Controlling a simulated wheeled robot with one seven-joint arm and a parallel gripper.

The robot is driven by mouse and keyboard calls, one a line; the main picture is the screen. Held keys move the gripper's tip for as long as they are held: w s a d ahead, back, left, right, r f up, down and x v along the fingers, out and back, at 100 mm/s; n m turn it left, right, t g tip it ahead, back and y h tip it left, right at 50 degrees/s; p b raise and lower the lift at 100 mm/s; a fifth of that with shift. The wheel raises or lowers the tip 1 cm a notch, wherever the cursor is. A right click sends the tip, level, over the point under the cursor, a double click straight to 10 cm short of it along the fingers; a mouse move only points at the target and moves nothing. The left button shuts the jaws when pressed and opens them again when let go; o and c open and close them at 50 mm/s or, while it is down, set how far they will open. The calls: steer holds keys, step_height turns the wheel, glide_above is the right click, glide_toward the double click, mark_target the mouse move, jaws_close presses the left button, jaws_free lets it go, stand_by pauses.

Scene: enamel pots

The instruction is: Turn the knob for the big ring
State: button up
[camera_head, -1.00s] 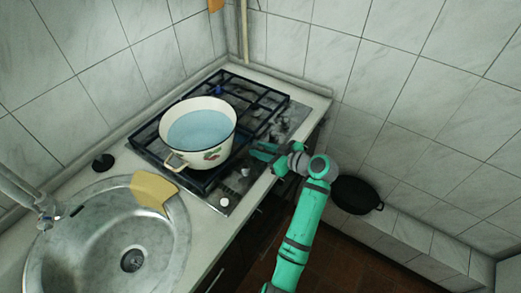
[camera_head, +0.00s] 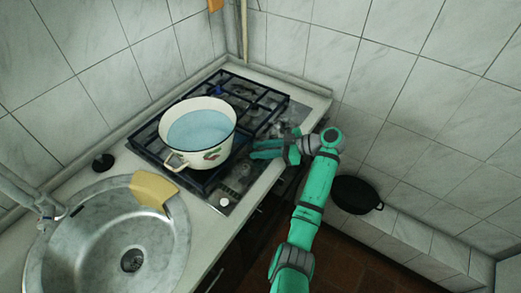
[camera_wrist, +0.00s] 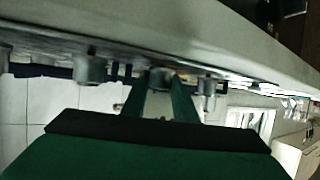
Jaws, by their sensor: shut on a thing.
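The gas hob (camera_head: 200,186) has a row of knobs along its front right edge. A pale knob (camera_head: 224,202) shows at the near end. My gripper (camera_head: 258,149) lies over the knob row, beside the pot. In the wrist view my gripper (camera_wrist: 161,84) is shut on a knob (camera_wrist: 161,74) between its green fingers. Another knob (camera_wrist: 90,68) is to its left and one more knob (camera_wrist: 208,86) to its right, both apart from the fingers. In the head view my gripper hides the held knob. Which ring it serves cannot be told.
A cream enamel pot (camera_head: 181,159) with bluish water stands on the grate, close to my gripper. A round steel sink (camera_head: 95,249) with a yellow cloth (camera_head: 153,189) on its rim is at left. A dark pan (camera_head: 356,195) is at right, below counter height.

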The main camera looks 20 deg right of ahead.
steer(key=shift+a, duration=0.1)
steer(key=o, duration=1.1)
steer(key=shift+c, duration=0.2)
steer(key=v, duration=1)
steer(key=shift+w+d+r, duration=0.1)
steer(key=shift+d+r, duration=0.05)
steer(key=shift+d, duration=0.1)
steer(key=shift+a, duration=0.1)
steer(key=shift+s+d, duration=0.25)
steer(key=shift+s, duration=0.05)
steer(key=shift+w, duration=0.1)
